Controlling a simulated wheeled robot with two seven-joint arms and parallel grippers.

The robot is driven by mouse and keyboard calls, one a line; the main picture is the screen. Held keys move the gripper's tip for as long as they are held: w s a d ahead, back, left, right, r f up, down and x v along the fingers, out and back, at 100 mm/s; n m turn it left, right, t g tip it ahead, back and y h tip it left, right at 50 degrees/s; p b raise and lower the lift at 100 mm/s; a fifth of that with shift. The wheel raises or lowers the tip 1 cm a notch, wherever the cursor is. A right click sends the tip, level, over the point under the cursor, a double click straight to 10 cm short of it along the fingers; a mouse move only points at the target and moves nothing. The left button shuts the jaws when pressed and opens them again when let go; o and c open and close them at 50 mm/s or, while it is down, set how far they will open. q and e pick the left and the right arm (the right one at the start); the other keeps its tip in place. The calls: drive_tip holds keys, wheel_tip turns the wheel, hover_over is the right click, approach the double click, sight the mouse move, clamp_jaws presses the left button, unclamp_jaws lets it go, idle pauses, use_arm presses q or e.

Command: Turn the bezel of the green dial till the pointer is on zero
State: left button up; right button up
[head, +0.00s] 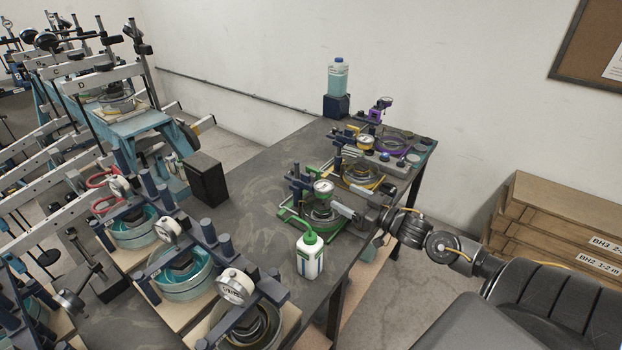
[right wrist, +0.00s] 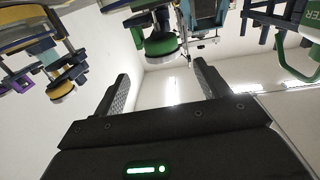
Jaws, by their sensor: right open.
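The green dial (head: 323,187) has a pale face and a green rim and sits on a post above a green-edged stand on the table. It also shows in the right wrist view (right wrist: 162,46), with its green bezel just beyond and between the fingertips. My right gripper (head: 339,201) reaches in from the right, close to the dial. Its two fingers are spread with nothing between them in the right wrist view (right wrist: 160,72). The fingers look apart from the bezel. The pointer is too small to read. My left gripper is not in view.
A white bottle with a green cap (head: 310,255) stands in front of the green stand. A yellow-rimmed dial (head: 366,138) and a purple stand (head: 393,146) are behind. A dark block (head: 206,179) stands to the left. The tabletop (head: 250,215) left of the green stand is mostly bare.

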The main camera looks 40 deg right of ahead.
sight(319, 183)
drive_tip(key=p+x, duration=0.1)
drive_tip(key=x, duration=0.5)
drive_tip(key=p+x, duration=0.1)
drive_tip(key=x, duration=0.2)
drive_tip(key=shift+a+r+p, duration=0.25)
drive_tip(key=shift+r+p, duration=0.05)
drive_tip(key=shift+x, duration=0.8)
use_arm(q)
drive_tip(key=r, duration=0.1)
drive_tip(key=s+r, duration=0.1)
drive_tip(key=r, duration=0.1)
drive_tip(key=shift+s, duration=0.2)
use_arm(e)
drive_tip(key=shift+f, duration=0.15)
drive_tip(key=shift+s, duration=0.1)
